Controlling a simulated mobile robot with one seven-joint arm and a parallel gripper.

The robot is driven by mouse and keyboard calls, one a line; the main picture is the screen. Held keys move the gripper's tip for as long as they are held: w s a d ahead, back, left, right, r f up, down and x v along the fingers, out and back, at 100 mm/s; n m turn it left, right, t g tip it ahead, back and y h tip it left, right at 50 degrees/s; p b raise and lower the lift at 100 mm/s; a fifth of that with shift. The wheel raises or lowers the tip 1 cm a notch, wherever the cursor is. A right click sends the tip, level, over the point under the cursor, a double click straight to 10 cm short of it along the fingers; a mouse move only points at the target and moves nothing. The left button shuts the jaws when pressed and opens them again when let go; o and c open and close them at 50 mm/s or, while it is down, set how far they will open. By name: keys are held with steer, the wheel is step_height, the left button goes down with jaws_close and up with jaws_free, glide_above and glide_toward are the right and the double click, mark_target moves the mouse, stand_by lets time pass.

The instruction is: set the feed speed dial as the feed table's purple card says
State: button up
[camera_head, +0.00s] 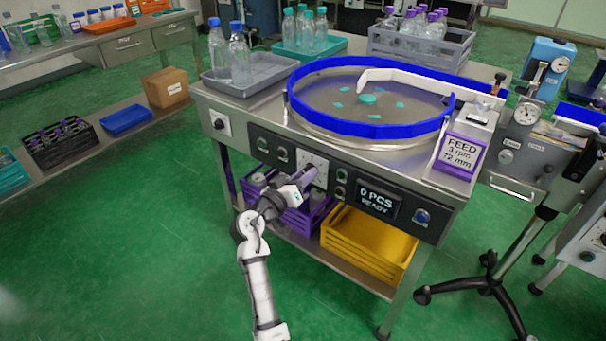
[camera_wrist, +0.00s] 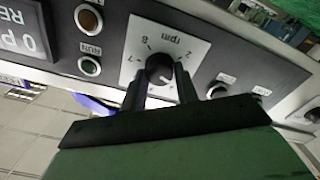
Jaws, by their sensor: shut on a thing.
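The feed speed dial is a black round knob (camera_wrist: 160,68) on a white square plate (camera_wrist: 138,38) marked "rpm" with numbers around it. In the wrist view the plate appears tilted, and I cannot read for sure where the knob points. My gripper (camera_wrist: 160,82) has its two dark fingers on either side of the knob and is shut on it. In the head view my gripper (camera_head: 306,174) is at the dial plate (camera_head: 317,163) on the table's front panel and hides the knob. The purple card (camera_head: 461,153) at the feed table's right corner reads "FEED 3 rpm 72 mm".
A display (camera_head: 377,200) right of the dial reads "0 PCS READY". Buttons and lamps sit close on both sides of the dial, including a RUN button (camera_wrist: 90,66). A blue-rimmed round table (camera_head: 370,128) is above. Purple and yellow crates (camera_head: 368,243) stand on the shelf below.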

steer(key=shift+n+p, duration=0.75)
steer(key=shift+n, duration=1.05)
steer(key=o, duration=1)
steer(key=b+v, duration=0.2)
steer(key=v, duration=1.2)
